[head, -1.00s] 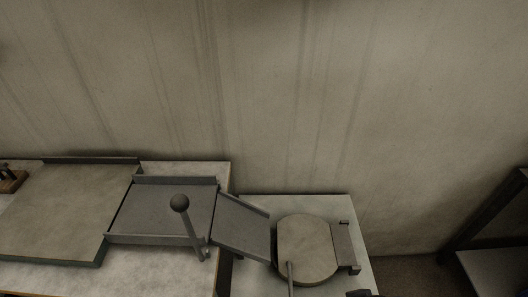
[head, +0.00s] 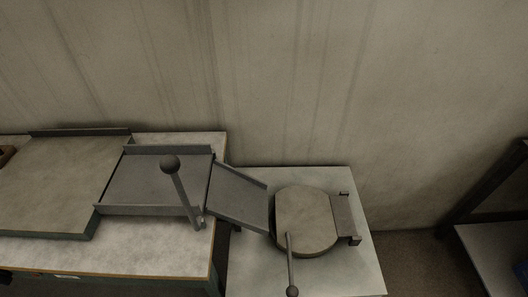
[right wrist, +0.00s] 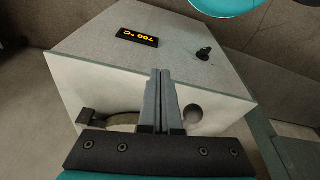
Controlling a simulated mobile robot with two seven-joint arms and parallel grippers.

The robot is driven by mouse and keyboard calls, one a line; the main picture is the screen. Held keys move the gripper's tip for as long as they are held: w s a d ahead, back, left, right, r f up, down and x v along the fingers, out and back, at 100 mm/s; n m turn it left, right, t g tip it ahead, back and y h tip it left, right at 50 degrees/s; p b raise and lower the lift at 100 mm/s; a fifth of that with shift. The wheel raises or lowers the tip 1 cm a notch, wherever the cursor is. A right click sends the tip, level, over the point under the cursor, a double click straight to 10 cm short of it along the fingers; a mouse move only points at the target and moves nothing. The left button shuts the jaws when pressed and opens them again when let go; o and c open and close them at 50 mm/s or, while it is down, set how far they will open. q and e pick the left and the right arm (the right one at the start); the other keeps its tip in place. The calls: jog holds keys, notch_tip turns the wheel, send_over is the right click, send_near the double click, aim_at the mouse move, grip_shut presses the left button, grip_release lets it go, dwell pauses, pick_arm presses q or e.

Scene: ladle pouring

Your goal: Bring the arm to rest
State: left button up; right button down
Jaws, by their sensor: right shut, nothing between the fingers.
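My right gripper (right wrist: 162,100) shows in the right wrist view. Its two grey fingers lie together, shut and empty, in front of a grey box with a pale front face (right wrist: 228,112). Whether the fingertips touch the box cannot be told. Neither gripper shows in the head view, and my left gripper is in no view.
A display reading 700 °C (right wrist: 137,37) and a black knob (right wrist: 205,52) sit on the box. In the head view, a bench holds a grey tray (head: 150,185) and a ball-topped lever (head: 180,190). A sloping chute (head: 238,195) leads toward a round lid (head: 305,215).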

jog(key=s+d+f+b, duration=0.1)
jog(key=s+f+b, duration=0.2)
jog(key=s+f, duration=0.5)
jog(key=s+d+f+g+b, duration=0.1)
jog(key=s+d+f+b, duration=0.1)
jog(key=s+f, duration=0.6)
notch_tip(320, 180, down, 7)
jog(key=shift+s+f+g+b, duration=0.15)
jog(key=shift+s+g+b, duration=0.15)
jog(key=shift+b, duration=0.35)
